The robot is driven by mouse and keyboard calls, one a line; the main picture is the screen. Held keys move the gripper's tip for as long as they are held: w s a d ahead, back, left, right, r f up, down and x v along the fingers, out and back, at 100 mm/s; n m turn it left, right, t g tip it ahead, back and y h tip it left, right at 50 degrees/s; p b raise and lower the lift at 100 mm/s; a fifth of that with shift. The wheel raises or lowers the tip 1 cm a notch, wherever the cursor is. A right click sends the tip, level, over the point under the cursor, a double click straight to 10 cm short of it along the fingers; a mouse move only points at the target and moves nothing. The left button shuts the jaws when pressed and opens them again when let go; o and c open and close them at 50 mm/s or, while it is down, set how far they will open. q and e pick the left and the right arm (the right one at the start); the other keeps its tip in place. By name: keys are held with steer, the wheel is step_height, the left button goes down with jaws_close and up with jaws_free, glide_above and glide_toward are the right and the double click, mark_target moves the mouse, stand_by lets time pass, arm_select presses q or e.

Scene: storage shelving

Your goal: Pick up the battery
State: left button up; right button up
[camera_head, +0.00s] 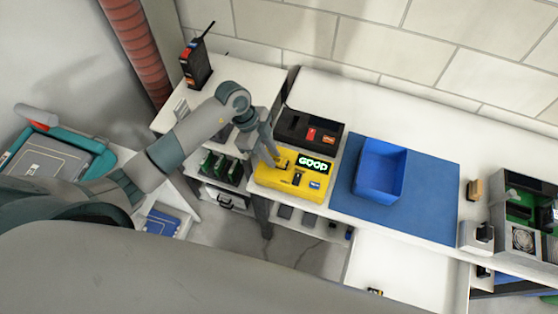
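My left gripper (270,156) points down at the left part of a yellow tester (290,182) on the white bench. Its fingertips are small here, and I cannot tell whether they are open or shut on something. The tester's lit display (314,166) shows green letters that look like "GOOD". A battery at the fingertips is not clearly visible. A small dark item with a yellow end (375,291), which looks like a battery, lies low in the picture in the white open drawer (405,265). My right gripper is not in view.
A black case (308,130) stands behind the tester. A blue bin (381,171) sits on a blue mat (430,205) to the right. A black radio (196,62) stands at the back left. Green and black electronics (528,212) are at the far right.

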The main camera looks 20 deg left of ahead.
mark_target(274, 159)
arm_select(q)
jaws_close()
steer(key=shift+r, duration=0.1)
steer(key=shift+r, duration=0.4)
steer(key=r+b, duration=0.2)
steer(key=r, duration=0.1)
steer(key=shift+d+r, duration=0.15)
steer(key=shift+d, duration=0.25)
steer(key=s+d+r+b, duration=0.1)
steer(key=d+r+b, duration=0.2)
steer(key=d+r, duration=0.3)
steer(key=d, duration=0.5)
steer(key=shift+r, duration=0.4)
